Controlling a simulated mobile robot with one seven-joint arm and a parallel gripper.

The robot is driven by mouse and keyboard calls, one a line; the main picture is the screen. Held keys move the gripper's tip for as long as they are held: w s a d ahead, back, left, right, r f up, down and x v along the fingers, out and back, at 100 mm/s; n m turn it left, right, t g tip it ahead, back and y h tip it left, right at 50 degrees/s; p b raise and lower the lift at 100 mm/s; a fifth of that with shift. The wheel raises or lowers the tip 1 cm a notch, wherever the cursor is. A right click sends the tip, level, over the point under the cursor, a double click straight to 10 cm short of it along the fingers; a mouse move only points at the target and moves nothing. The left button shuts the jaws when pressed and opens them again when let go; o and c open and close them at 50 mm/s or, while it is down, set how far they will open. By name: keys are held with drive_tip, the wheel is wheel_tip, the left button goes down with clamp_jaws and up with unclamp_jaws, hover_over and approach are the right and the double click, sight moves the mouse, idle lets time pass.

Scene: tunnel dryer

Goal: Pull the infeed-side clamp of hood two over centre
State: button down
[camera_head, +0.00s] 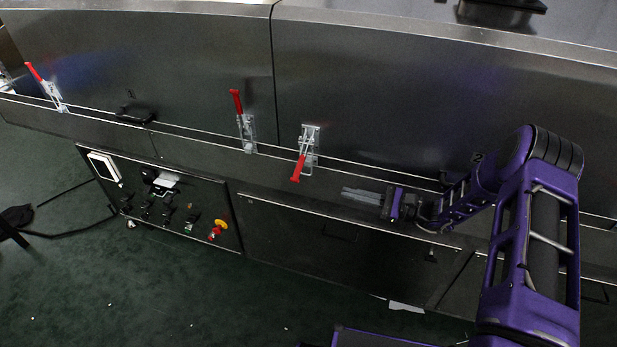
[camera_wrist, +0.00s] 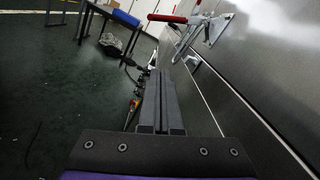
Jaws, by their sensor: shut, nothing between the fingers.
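Three toggle clamps with red handles sit along the lower edge of the hoods in the head view. The left clamp (camera_head: 52,94) and the middle clamp (camera_head: 247,132) have handles pointing up. The right clamp (camera_head: 308,142), just right of the hood seam, has its handle (camera_head: 297,170) hanging down and outward. A clamp with a red handle (camera_wrist: 167,18) and metal bracket (camera_wrist: 216,28) also shows at the upper right in the wrist view. My gripper (camera_head: 345,191) is shut and empty, to the lower right of the right clamp and apart from it. Its closed fingers (camera_wrist: 159,80) point ahead.
The steel hood panel (camera_head: 400,100) runs alongside my arm. A black handle (camera_head: 133,115) projects from the left hood. Below is a control panel (camera_head: 165,205) with a yellow and red knob (camera_head: 219,228). The green floor (camera_head: 120,290) in front looks mostly clear.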

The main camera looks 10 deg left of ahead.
sight(302, 160)
drive_tip(key=s+a+r+p, duration=0.1)
drive_tip(key=a+r, duration=0.3)
drive_tip(key=a, duration=0.7)
drive_tip(key=shift+p, duration=0.8)
drive_tip(key=shift+r, duration=0.1)
